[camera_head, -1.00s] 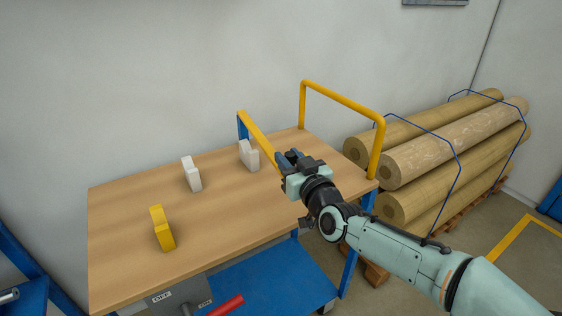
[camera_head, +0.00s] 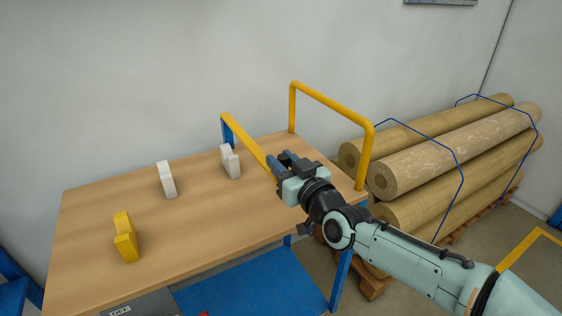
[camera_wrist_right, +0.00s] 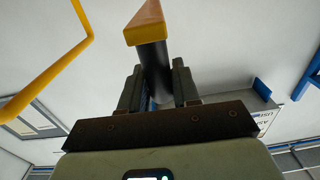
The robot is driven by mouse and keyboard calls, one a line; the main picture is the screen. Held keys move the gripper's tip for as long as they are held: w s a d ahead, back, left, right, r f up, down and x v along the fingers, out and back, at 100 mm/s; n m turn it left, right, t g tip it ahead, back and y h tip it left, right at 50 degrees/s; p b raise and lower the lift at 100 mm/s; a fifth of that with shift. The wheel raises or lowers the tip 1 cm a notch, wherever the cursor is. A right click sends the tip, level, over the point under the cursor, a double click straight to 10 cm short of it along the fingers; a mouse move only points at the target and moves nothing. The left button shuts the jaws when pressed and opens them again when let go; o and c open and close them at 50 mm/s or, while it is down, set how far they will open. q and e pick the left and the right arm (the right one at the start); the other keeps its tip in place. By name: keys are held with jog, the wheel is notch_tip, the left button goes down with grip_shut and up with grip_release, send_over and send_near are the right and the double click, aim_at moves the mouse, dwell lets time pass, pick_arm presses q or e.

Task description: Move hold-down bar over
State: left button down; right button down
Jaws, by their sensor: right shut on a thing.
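The hold-down bar (camera_head: 243,139) is a yellow bar over the far right part of the wooden table. Its far end is at a blue post (camera_head: 227,131), and its near end reaches my right gripper (camera_head: 279,165). In the right wrist view, the bar's yellow end (camera_wrist_right: 146,24) is above the fingers, with a dark round grip (camera_wrist_right: 153,58) below it. My right gripper (camera_wrist_right: 158,88) is shut on this grip, one finger on each side. My left gripper is not in view.
A yellow arch rail (camera_head: 335,106) stands at the table's right end, right of my gripper. White blocks (camera_head: 167,180) (camera_head: 230,162) and a yellow block (camera_head: 125,238) stand on the table (camera_head: 85,215). Large rolls (camera_head: 440,150) lie on a pallet to the right.

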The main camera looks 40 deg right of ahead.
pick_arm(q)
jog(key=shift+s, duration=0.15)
pick_arm(e)
jog(key=shift+s+d+r, duration=0.1)
jog(key=shift+d+r, duration=0.1)
jog(key=shift+d, duration=0.05)
jog(key=c, duration=1)
grip_release()
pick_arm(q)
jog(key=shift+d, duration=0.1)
pick_arm(e)
jog(key=shift+o, duration=0.2)
jog(key=shift+f, duration=0.1)
jog(key=shift+s, duration=0.1)
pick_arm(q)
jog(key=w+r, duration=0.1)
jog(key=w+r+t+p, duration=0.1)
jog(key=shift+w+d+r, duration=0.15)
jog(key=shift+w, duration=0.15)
pick_arm(e)
jog(key=s+a, duration=0.2)
jog(key=s, duration=1.1)
jog(key=shift+a, duration=0.1)
